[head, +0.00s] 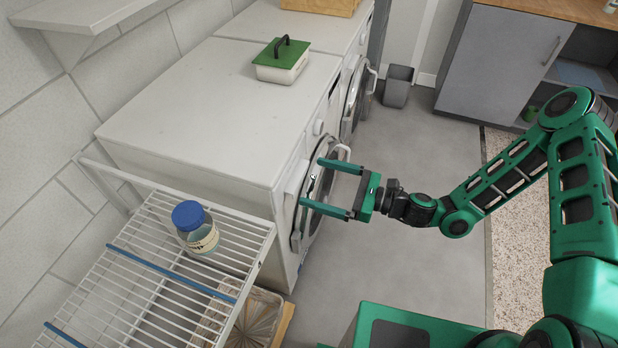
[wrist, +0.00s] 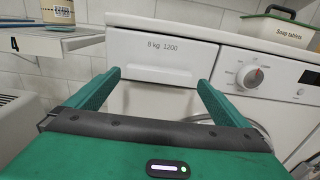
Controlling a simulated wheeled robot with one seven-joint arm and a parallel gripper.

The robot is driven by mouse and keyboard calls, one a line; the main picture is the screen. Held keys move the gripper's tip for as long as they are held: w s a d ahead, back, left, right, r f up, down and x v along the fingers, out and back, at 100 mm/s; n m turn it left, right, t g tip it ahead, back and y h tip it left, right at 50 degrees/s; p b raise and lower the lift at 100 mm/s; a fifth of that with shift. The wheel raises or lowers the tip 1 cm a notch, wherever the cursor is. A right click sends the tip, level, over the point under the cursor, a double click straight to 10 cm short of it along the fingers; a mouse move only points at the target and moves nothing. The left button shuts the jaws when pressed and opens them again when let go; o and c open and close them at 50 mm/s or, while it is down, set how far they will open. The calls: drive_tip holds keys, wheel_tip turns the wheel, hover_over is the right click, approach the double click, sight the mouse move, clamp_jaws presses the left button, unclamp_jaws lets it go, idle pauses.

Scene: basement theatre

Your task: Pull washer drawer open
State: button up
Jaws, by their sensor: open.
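The near washer (head: 216,110) is white, with a round door on its front. In the wrist view its drawer (wrist: 162,57) is a white panel marked "8 kg 1200" at the upper left of the front, and it looks closed. My gripper (head: 322,187) is open and empty in front of the washer, fingers pointing at its front. In the wrist view the open fingers (wrist: 156,88) frame the area at and below the drawer's lower edge. I cannot tell if they touch the washer. The drawer is hard to make out in the head view.
A white wire rack (head: 135,293) with a blue-capped jar (head: 195,228) stands left of the washer front. A green-lidded box (head: 282,61) sits on top of the machines. A second machine (head: 352,32) adjoins behind.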

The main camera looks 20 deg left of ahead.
sight(302, 178)
drive_tip(key=shift+w+a, duration=0.15)
drive_tip(key=shift+a, duration=1.6)
